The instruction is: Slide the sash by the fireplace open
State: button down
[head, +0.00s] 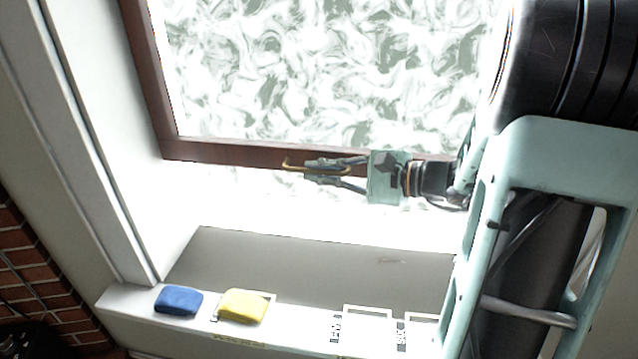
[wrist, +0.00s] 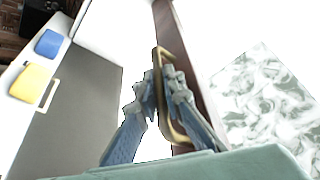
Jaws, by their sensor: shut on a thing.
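The sash has a dark brown frame (head: 225,152) around patterned, frosted-looking glass (head: 320,70). In the head view its bottom rail stands above the sill, with a bright white gap below it. A brass bar handle (head: 288,165) is on the bottom rail; it also shows in the wrist view (wrist: 181,132). My gripper (head: 310,170) reaches in from the right and is shut on the handle. In the wrist view my gripper's fingers (wrist: 161,84) sit on either side of the bar, partly hiding it.
A blue block (head: 179,301) and a yellow block (head: 243,306) lie on the white front ledge (head: 290,332), below the opening. White outlined rectangles (head: 368,310) mark the ledge. A white side jamb (head: 95,130) and brick (head: 35,270) are at left. The grey sill (head: 300,262) is clear.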

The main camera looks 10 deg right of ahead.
jog(key=shift+r, duration=1.05)
jog(key=c, duration=2.3)
grip_release()
jog(key=shift+f, duration=0.1)
jog(key=v, duration=0.7)
jog(key=shift+s+d, duration=0.15)
jog(key=shift+d, duration=0.15)
jog(key=shift+a, duration=0.1)
